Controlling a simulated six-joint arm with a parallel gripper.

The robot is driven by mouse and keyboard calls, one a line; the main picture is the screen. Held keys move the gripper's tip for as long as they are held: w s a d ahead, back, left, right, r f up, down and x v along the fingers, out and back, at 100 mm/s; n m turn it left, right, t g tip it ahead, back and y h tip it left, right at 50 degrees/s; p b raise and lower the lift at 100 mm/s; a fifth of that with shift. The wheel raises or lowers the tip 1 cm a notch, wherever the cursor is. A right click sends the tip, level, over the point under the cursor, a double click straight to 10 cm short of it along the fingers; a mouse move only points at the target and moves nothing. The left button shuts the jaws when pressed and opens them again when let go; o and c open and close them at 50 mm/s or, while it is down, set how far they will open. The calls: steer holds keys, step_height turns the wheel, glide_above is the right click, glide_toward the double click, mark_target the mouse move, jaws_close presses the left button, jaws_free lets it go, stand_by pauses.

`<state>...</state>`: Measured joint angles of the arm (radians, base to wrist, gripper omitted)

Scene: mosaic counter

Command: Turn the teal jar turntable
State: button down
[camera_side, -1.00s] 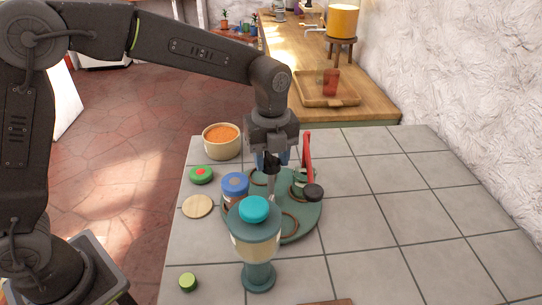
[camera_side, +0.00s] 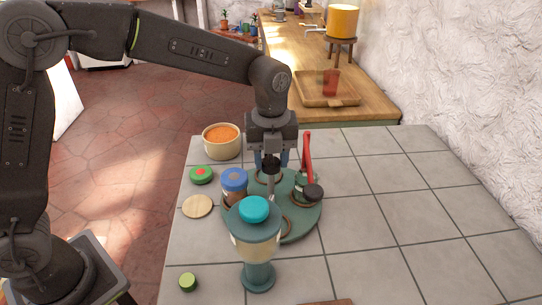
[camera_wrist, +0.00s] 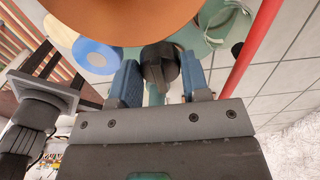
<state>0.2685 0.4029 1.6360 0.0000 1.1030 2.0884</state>
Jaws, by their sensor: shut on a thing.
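The teal turntable (camera_side: 306,218) lies on the tiled counter, with dark ring marks on its top. My gripper (camera_side: 271,158) points down and is shut on the black knob. In the wrist view the knob (camera_wrist: 159,66) sits between the blue fingers (camera_wrist: 160,82). The blue lid (camera_wrist: 97,56) shows left of them. A large orange-brown round shape hides part of the turntable there.
A teal container with a turquoise lid (camera_side: 254,209) stands in front, hiding the turntable's near edge. A red rod (camera_side: 307,152) stands upright close right of my gripper. The right side is clear.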

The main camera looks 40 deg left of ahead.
steer(key=c, duration=0.6)
jaws_free()
step_height(320, 180, up, 14)
stand_by(0.3)
